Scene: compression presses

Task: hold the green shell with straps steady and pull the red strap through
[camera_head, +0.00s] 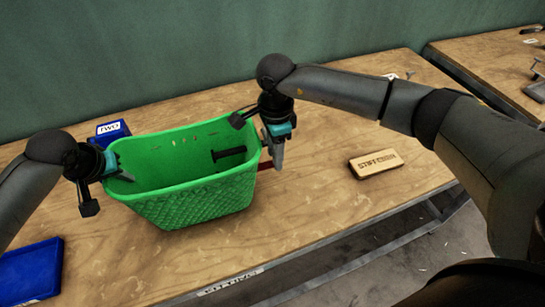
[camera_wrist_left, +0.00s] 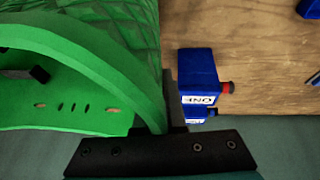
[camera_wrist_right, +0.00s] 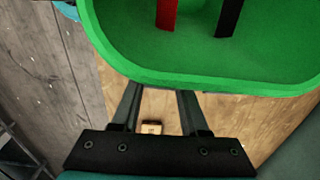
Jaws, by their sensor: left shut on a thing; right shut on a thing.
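The green shell (camera_head: 190,205) is an open basket-like tub standing upright on the wooden table. My left gripper (camera_head: 122,175) is shut on its left rim; the rim between the jaws also shows in the left wrist view (camera_wrist_left: 152,112). My right gripper (camera_head: 277,160) is just outside the shell's right wall. A bit of the red strap (camera_head: 264,167) shows beside its fingertips, and it appears shut on that strap. In the right wrist view the red strap (camera_wrist_right: 167,14) lies inside the shell next to a black strap (camera_wrist_right: 229,18). The rim hides the right fingertips there.
A wooden block with lettering (camera_head: 375,163) lies to the right on the table. The table front right of the shell is clear.

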